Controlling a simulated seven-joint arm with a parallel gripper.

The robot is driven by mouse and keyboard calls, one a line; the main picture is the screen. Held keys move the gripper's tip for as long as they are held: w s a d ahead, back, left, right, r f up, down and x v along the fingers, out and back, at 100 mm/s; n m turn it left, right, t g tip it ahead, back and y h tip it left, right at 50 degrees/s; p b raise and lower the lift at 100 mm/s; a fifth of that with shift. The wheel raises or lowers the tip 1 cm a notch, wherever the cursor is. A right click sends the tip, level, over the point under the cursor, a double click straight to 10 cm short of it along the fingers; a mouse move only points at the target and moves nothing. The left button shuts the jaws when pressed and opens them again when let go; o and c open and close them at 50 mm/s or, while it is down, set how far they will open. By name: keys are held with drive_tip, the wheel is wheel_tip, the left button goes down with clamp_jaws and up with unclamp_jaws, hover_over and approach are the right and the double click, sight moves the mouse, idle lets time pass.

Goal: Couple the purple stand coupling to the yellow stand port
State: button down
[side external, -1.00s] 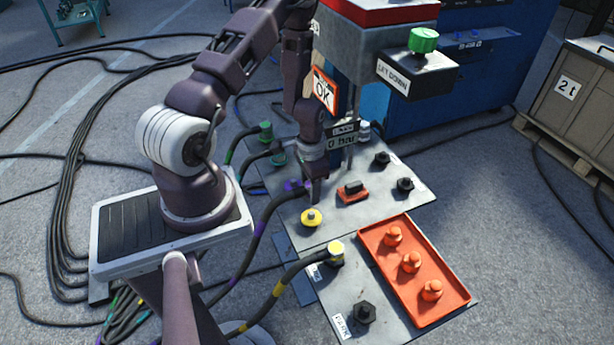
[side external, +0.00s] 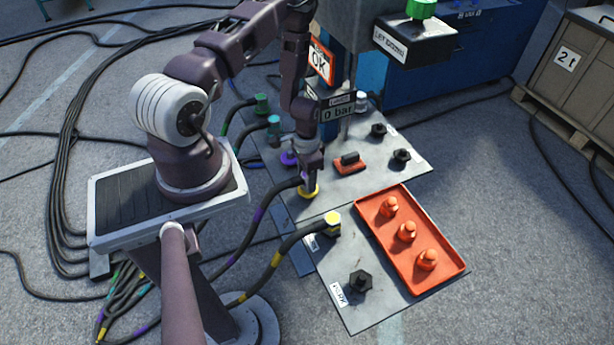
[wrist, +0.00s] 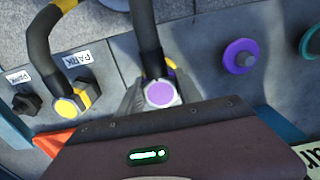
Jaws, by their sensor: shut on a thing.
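My gripper (side external: 310,178) is shut on the purple stand coupling (wrist: 161,94), whose purple top shows between my fingers in the wrist view. Its dark hose runs away to the left in the side view. The yellow stand port (side external: 309,191) is directly below my fingertips. In the wrist view a sliver of yellow shows behind the coupling. The coupling hides most of the port, so I cannot tell whether it is seated or just above. A purple port (side external: 289,158) is uncovered behind my gripper and also shows in the wrist view (wrist: 240,56).
A yellow coupling (side external: 333,222) with its hose stands on a park post nearby; a black park post (side external: 361,281) is bare. An orange tray (side external: 437,250) holds three orange caps. A red block (side external: 350,163) and the gauge sign (side external: 338,108) are close by.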

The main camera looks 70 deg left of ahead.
drive_tip(key=shift+f, duration=0.4)
drive_tip(key=c, duration=0.7)
unclamp_jaws()
wheel_tip(320, 180, up, 7)
